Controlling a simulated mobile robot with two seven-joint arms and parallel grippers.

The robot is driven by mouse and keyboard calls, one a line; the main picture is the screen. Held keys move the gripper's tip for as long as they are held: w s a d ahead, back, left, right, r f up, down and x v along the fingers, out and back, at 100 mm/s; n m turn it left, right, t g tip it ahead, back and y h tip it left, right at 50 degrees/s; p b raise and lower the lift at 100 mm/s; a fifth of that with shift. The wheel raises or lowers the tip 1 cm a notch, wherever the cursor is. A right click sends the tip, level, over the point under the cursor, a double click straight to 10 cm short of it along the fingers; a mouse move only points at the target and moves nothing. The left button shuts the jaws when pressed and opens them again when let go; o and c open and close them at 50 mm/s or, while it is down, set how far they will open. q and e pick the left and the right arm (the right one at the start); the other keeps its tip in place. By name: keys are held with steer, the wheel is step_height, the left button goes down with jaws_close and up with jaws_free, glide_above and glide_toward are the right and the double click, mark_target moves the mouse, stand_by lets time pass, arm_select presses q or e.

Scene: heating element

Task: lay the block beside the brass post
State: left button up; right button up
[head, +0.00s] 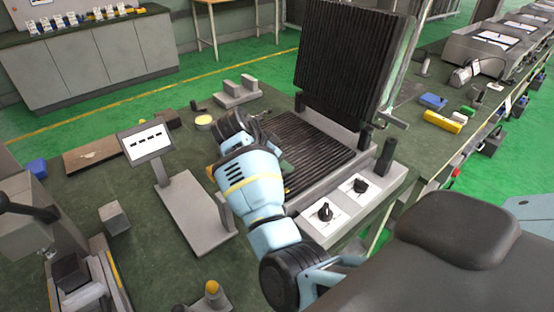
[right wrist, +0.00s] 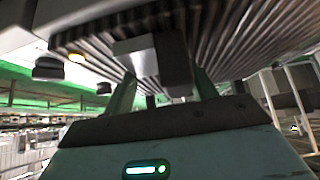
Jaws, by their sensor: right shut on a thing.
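My right arm reaches over the bench in the head view, and its gripper is mostly hidden behind its own links. In the right wrist view my right gripper (right wrist: 163,90) is shut on a block (right wrist: 172,65), light grey on one side and dark on the other. Ribbed plate surface shows close behind the block; I cannot tell whether they touch. A short post (head: 212,289) with a brass-coloured top stands at the front of the bench. Another grey block (head: 114,218) sits on the bench at the left. My left gripper is not in view.
The ribbed heating press has a raised upper plate (head: 350,60) and a lower plate (head: 310,150), with two knobs on its front panel (head: 345,207). A display stand (head: 195,215) is left of my arm. A round brass-coloured disc (head: 203,120) lies behind it.

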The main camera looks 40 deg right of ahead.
steer(key=shift+f, duration=0.15)
steer(key=o, duration=1.1)
